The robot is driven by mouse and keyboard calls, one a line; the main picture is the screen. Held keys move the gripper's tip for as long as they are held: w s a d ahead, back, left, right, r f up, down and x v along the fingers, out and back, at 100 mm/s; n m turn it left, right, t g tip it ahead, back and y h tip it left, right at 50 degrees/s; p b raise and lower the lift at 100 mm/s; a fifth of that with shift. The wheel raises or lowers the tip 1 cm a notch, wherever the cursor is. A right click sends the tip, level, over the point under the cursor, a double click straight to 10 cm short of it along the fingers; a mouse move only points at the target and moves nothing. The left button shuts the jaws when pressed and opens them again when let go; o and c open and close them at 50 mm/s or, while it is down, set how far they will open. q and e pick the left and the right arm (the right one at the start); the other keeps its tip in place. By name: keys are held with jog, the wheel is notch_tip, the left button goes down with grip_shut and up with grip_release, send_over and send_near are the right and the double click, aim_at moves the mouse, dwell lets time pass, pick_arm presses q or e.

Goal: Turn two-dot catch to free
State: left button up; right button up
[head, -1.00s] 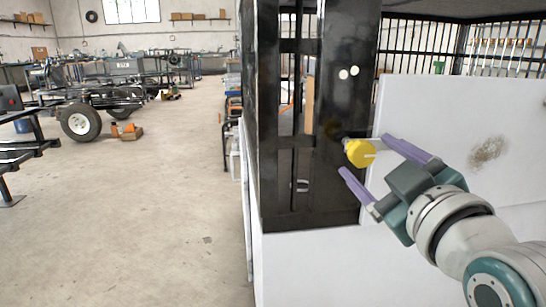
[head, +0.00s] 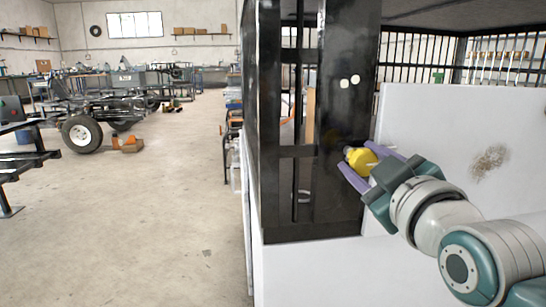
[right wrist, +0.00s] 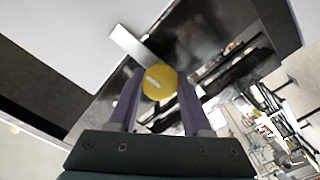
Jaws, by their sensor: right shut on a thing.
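The two-dot catch is a yellow round knob (head: 361,160) on a black upright panel, below two white dots (head: 349,81). In the right wrist view the knob (right wrist: 160,83) shows a pale line across its face, running slantwise. My right gripper (head: 358,165) is around the knob, with a purple finger on each side. In the right wrist view both fingers (right wrist: 160,95) reach the knob's sides, and the jaws are closed on it. The fingers hide part of the knob in the head view. My left gripper is not in view.
The black frame (head: 290,150) has vertical bars and stands left of the knob. A white panel (head: 450,130) with a brown smudge lies behind my right arm. A white ledge (head: 320,270) runs below. Open floor (head: 150,220) lies to the left, with a wheeled chassis (head: 100,110) further back.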

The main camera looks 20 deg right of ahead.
grip_shut()
dwell(0.8)
